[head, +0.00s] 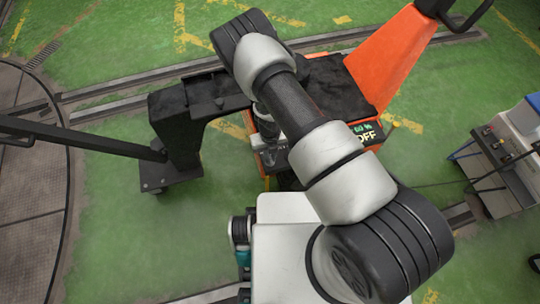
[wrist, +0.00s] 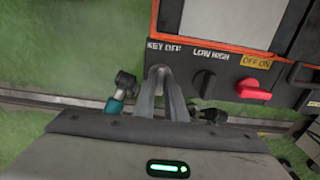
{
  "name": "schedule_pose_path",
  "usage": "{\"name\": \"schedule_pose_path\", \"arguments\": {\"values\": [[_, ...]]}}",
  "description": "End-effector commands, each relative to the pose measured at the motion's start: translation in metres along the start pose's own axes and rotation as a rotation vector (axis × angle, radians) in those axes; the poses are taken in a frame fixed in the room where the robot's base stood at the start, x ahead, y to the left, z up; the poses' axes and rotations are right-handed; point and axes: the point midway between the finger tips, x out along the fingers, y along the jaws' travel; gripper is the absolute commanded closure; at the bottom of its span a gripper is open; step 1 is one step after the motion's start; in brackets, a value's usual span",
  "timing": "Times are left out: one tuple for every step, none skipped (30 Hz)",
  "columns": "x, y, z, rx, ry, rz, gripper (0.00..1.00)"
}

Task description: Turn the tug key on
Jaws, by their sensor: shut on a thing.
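The orange tug (head: 400,55) stands beyond my arm in the head view, with a small display (head: 367,134) reading "60 %" and "OFF". In the wrist view, its dark control panel (wrist: 225,65) carries a "KEY OFF" label at the left. My gripper (wrist: 163,75) is at the panel just below this label, its grey fingers close together and shut on the tug key. The fingers hide most of the key, so its angle cannot be told. In the head view, my arm partly covers the panel and gripper.
To the right of the key are a black "LOW HIGH" knob (wrist: 205,77) and a red knob (wrist: 254,89) under a yellow "OFF ON" label. A black post with a long bar (head: 80,138) stands left. A grey cabinet (head: 505,150) stands right.

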Motion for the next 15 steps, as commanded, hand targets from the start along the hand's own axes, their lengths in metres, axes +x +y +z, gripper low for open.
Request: {"name": "schedule_pose_path", "arguments": {"values": [[-0.0002, 0.0, 0.0, 0.009, 0.0, 0.0, 1.0], [-0.0002, 0.0001, 0.0, 0.017, 0.0, 0.0, 1.0], [-0.0002, 0.0001, -0.0001, 0.029, 0.0, 0.0, 1.0], [-0.0002, 0.0001, -0.0001, 0.039, 0.0, 0.0, 1.0], [-0.0002, 0.0001, -0.0001, 0.052, 0.0, -0.001, 1.0], [-0.0002, 0.0002, -0.0001, 0.073, 0.0, -0.001, 1.0], [-0.0002, 0.0002, -0.0001, 0.089, 0.0, -0.001, 1.0], [-0.0002, 0.0002, -0.0001, 0.108, 0.0, -0.001, 1.0], [-0.0003, 0.0002, -0.0001, 0.134, 0.001, -0.001, 1.0], [-0.0003, 0.0002, -0.0001, 0.158, 0.001, -0.001, 1.0], [-0.0003, 0.0003, -0.0001, 0.181, 0.001, 0.0, 1.0], [-0.0004, 0.0002, -0.0001, 0.214, 0.0, -0.001, 1.0], [-0.0005, 0.0002, 0.0001, 0.242, 0.0, -0.001, 1.0], [-0.0006, 0.0002, 0.0002, 0.269, 0.0, -0.001, 1.0], [-0.0007, 0.0003, 0.0001, 0.305, 0.0, -0.001, 1.0]]}}
